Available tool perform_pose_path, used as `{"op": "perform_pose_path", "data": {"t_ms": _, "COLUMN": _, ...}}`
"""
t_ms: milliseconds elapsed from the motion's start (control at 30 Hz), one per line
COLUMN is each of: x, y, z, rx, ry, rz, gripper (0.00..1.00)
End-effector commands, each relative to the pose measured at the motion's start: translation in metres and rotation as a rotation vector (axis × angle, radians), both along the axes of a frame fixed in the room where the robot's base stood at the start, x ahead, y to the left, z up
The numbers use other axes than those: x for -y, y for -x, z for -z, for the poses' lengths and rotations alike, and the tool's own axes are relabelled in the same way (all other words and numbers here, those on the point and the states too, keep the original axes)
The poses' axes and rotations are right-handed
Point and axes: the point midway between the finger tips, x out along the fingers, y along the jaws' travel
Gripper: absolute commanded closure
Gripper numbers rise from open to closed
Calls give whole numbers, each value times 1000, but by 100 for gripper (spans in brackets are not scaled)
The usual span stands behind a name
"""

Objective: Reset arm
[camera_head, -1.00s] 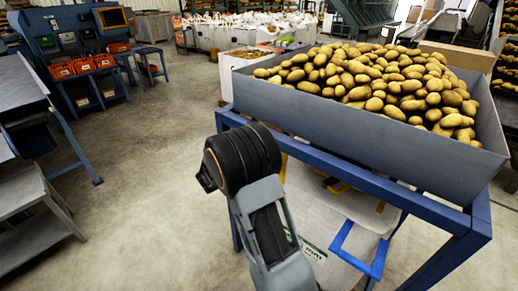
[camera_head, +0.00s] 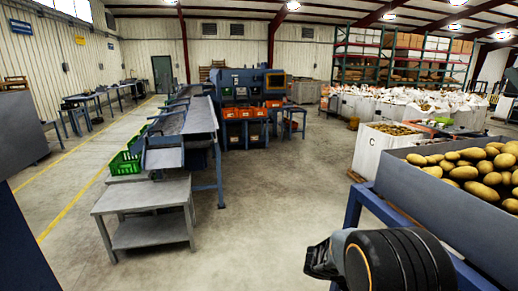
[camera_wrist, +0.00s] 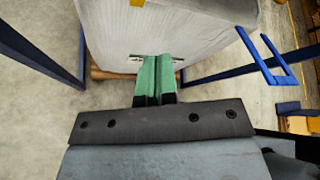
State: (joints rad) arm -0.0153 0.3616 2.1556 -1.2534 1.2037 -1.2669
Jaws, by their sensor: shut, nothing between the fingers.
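My gripper (camera_wrist: 155,80) shows in the wrist view with its two green fingers pressed together and nothing between them. It points at a large pale sack or bin (camera_wrist: 175,30) that stands on a wooden base between blue legs. I cannot tell whether the fingertips touch it; they overlap it in the picture. In the head view only a dark, rounded joint of my arm shows at the bottom right, in front of the blue frame of the potato hopper (camera_head: 400,170).
Potatoes (camera_head: 480,170) fill the hopper at the right. A grey table (camera_head: 140,195) and a conveyor with a green crate (camera_head: 125,163) stand at the left. A white box marked C (camera_head: 385,150) stands behind the hopper. The concrete floor between is clear.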

Motion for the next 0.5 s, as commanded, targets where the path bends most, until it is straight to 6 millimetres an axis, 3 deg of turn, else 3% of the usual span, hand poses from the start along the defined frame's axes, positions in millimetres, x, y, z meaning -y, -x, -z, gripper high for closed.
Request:
{"op": "perform_pose_path", "data": {"t_ms": 167, "x": -41, "y": 57, "z": -4, "rx": 601, "ry": -291, "rz": 611, "gripper": 100}}
{"op": "perform_pose_path", "data": {"t_ms": 300, "x": -90, "y": 90, "z": -23, "rx": 1020, "ry": -492, "rz": 1203, "gripper": 100}}
{"op": "perform_pose_path", "data": {"t_ms": 400, "x": -121, "y": 104, "z": -42, "rx": 1191, "ry": -609, "rz": 1554, "gripper": 100}}
{"op": "perform_pose_path", "data": {"t_ms": 500, "x": -142, "y": 113, "z": -62, "rx": 1263, "ry": -715, "rz": 1768, "gripper": 100}}
